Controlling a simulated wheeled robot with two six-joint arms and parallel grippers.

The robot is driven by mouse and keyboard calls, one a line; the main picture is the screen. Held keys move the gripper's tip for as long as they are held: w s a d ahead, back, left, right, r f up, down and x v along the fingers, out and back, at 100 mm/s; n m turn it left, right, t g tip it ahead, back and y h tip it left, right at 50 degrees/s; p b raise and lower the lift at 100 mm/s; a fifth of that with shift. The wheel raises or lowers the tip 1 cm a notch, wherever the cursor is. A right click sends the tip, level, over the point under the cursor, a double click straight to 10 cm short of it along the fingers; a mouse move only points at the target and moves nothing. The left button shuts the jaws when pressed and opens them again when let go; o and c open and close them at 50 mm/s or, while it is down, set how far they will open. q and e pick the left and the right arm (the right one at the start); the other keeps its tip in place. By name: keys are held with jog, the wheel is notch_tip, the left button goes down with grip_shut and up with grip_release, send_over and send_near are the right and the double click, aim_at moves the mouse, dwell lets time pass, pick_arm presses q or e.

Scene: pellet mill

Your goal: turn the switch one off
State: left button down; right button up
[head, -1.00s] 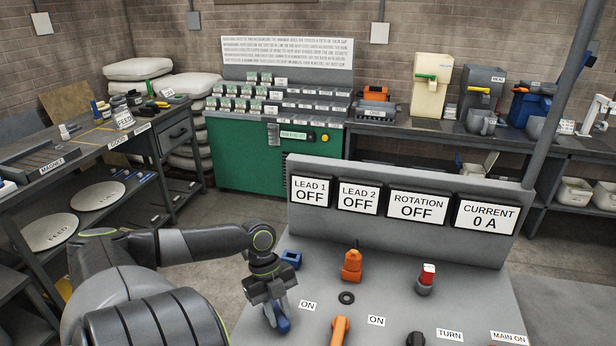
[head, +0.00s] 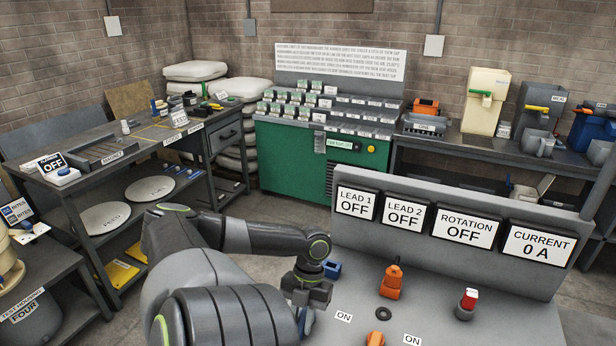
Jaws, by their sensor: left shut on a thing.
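The control panel's grey desk (head: 430,315) fills the lower right of the head view. A blue switch handle (head: 309,320) shows at its left side, beside an ON label (head: 343,316). My left gripper (head: 305,312) points down and is shut on this handle; its fingers and the frame's bottom edge hide most of the handle. The LEAD 1 display (head: 356,203) reads OFF. The LEAD 2 display (head: 404,210) and the ROTATION display (head: 467,227) also read OFF, and the CURRENT display (head: 539,243) reads 0 A. My right gripper is out of view.
A blue socket (head: 331,268), an orange plug (head: 393,280), a black ring (head: 384,313) and a red-topped switch (head: 466,304) stand on the desk. An orange handle (head: 375,339) is partly cut off. A workbench (head: 120,165) stands at left, a green cabinet (head: 290,160) behind.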

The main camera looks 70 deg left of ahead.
pick_arm(q)
jog(key=shift+a+m, duration=0.1)
jog(key=shift+m, duration=0.3)
jog(key=c, duration=1.2)
grip_release()
jog(key=shift+s, duration=0.1)
jog(key=shift+c, duration=0.2)
jog(key=p+v, duration=0.4)
jog(key=v, duration=1.3)
jog(key=shift+d+r, duration=0.2)
jog(key=shift+r, duration=0.05)
